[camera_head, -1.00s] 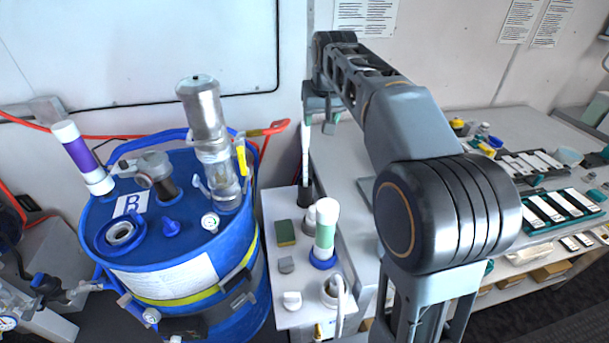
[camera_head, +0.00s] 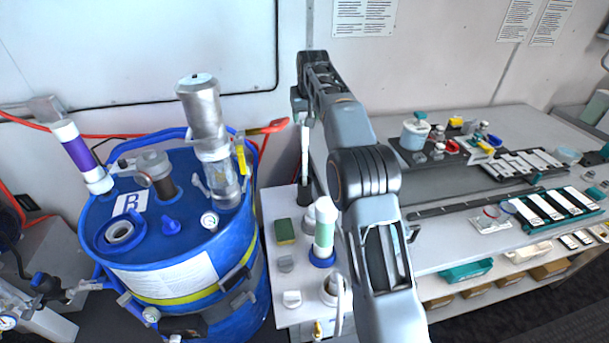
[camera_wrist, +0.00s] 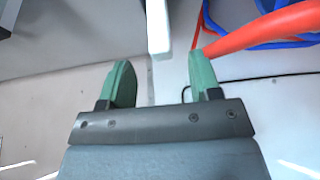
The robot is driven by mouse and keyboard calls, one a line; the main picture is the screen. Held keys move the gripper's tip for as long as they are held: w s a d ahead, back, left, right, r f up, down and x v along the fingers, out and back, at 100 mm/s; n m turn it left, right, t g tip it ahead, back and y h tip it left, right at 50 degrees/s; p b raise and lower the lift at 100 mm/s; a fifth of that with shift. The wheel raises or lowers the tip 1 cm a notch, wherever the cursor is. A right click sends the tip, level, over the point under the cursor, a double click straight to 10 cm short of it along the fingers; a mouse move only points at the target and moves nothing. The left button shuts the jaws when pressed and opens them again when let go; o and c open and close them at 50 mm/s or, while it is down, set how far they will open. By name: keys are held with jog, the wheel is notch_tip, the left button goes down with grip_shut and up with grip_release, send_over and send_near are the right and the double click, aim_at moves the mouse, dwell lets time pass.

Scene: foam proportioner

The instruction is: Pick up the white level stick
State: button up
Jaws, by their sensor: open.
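The white level stick (camera_head: 305,151) stands upright in a dark holder (camera_head: 304,195) at the back of the small white table beside the blue drum. In the wrist view the stick (camera_wrist: 159,25) comes in from the top edge and its end lies just ahead of the space between my fingertips. My gripper (camera_head: 303,112) is at the stick's upper end in the head view, where its fingers are partly hidden. In the wrist view my gripper (camera_wrist: 158,82) is open, its two green fingers apart with nothing gripped between them.
The blue drum (camera_head: 190,290) with fittings stands left. A red handle (camera_head: 272,127) is close to the stick and also shows in the wrist view (camera_wrist: 260,28). A green-and-white bottle (camera_head: 324,232) and a sponge (camera_head: 285,230) are on the small table. A workbench with several items lies right.

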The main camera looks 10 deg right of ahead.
aim_at(304, 129)
jog(key=shift+p+x, duration=0.55)
jog(key=shift+x, duration=3.1)
grip_shut()
